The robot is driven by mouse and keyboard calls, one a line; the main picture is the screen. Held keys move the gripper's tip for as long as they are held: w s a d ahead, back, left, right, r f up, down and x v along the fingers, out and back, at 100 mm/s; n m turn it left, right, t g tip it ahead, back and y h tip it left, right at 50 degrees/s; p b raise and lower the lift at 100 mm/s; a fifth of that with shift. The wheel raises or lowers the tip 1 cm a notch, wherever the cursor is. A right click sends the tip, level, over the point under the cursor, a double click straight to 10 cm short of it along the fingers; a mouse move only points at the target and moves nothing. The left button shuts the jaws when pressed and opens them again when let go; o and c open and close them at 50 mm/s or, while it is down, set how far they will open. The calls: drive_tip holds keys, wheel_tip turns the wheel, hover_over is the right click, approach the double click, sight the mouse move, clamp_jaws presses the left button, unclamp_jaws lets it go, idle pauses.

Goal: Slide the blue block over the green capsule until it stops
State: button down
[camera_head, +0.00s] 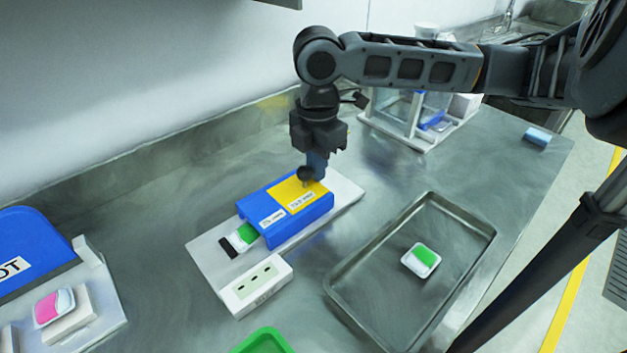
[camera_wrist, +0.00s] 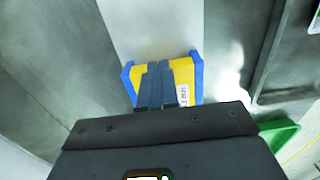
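The blue block (camera_head: 270,238) has a yellow top with labels and sits on a pale base plate (camera_head: 213,255). Its yellow top and blue sides also show in the wrist view (camera_wrist: 197,75). A green and white capsule (camera_head: 243,236) lies at the block's left end, partly showing; I cannot tell how much of it is under the block. Any contact with the knob is unclear.
A white box with two slots (camera_head: 254,287) stands in front of the plate. A metal tray (camera_head: 343,287) to the right holds another green and white capsule (camera_head: 421,260). A pink and white capsule (camera_head: 54,307) is at left. A glass-sided case (camera_head: 410,130) stands behind.

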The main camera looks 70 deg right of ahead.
sight(288, 196)
drive_tip(key=shift+w+a+p, duration=0.25)
drive_tip(key=shift+w+a, duration=0.5)
drive_tip(key=shift+a, duration=0.5)
drive_tip(key=shift+w+a+p, duration=0.3)
drive_tip(key=shift+w+a, duration=0.5)
drive_tip(key=shift+a, duration=0.45)
drive_tip(key=shift+w+a+p, duration=0.25)
drive_tip(key=shift+w+a, duration=0.5)
drive_tip(key=shift+a, duration=0.5)
drive_tip(key=shift+s+d, duration=0.1)
drive_tip(key=shift+d, duration=0.05)
drive_tip(key=shift+s+d, duration=0.3)
drive_tip(key=shift+d, duration=0.25)
wheel_tip(288, 196, up, 8)
drive_tip(key=p, duration=0.6)
